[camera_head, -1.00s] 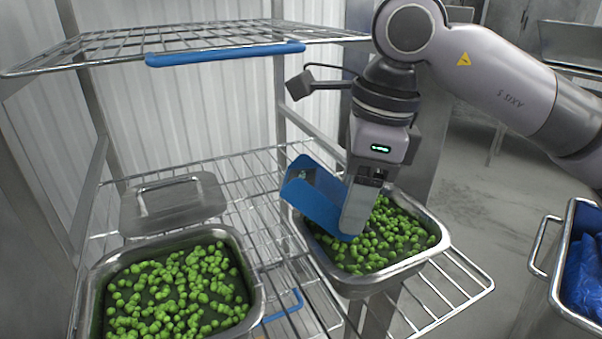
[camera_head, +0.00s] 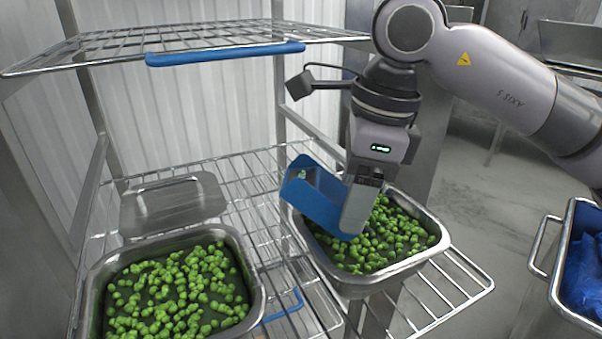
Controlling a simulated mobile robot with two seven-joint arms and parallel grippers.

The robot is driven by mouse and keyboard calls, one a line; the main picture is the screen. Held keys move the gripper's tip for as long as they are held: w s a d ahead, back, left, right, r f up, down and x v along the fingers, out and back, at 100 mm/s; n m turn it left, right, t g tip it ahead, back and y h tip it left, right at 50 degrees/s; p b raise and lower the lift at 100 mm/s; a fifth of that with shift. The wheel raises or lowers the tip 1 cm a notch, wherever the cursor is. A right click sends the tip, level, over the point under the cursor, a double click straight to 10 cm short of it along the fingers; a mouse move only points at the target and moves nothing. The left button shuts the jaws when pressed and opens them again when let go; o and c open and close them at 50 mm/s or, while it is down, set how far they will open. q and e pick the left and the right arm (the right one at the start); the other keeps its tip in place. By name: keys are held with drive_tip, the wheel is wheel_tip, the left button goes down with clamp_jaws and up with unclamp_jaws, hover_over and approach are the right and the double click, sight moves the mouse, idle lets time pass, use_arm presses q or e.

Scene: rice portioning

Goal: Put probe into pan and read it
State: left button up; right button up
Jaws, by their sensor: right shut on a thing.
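My right gripper (camera_head: 352,208) reaches down over the right pan (camera_head: 372,284), a steel pan of green sprouts. It is shut on a blue angular object, which seems to be the probe (camera_head: 318,205). The blue object slants from the pan's back left rim down to the sprouts, beside the grey finger. A small greenish patch shows at its upper end. I cannot make out a reading, and no probe tip is visible; whether it is in the sprouts is hidden. The left pan (camera_head: 256,284), also with sprouts, sits at front left. My left gripper is not in view.
Both pans sit on a wire rack shelf (camera_head: 232,203). A steel lid (camera_head: 172,203) lies behind the left pan. An upper wire shelf (camera_head: 200,38) with a blue front strip (camera_head: 225,53) hangs above. A steel bin (camera_head: 556,285) with blue lining stands at right.

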drive_tip(key=shift+r, duration=0.1)
wheel_tip(320, 180, up, 7)
drive_tip(key=p, duration=0.5)
drive_tip(key=shift+r, duration=0.15)
wheel_tip(320, 180, up, 2)
drive_tip(key=shift+r, duration=0.15)
drive_tip(key=shift+s, duration=0.1)
idle(0.4)
drive_tip(key=s+f+n+b, duration=0.1)
drive_tip(key=s+n, duration=0.1)
drive_tip(key=n, duration=0.2)
drive_tip(key=s+f+n+h+b, duration=0.1)
drive_tip(key=s+f+n, duration=0.1)
drive_tip(key=s+n, duration=0.1)
drive_tip(key=s+f+n+t+h+b, duration=0.1)
drive_tip(key=s+n, duration=0.2)
drive_tip(key=n, duration=0.1)
drive_tip(key=shift+d+f+n, duration=0.15)
drive_tip(key=shift+d+n, duration=0.15)
drive_tip(key=shift+d, duration=0.1)
drive_tip(key=shift+s+d+f+n+h+b, duration=0.15)
drive_tip(key=shift+s+f+n+h+b, duration=0.15)
drive_tip(key=shift+n, duration=0.4)
drive_tip(key=shift+s+d+f+n+h+b, duration=0.15)
drive_tip(key=shift+s+n, duration=0.25)
drive_tip(key=shift+n, duration=0.3)
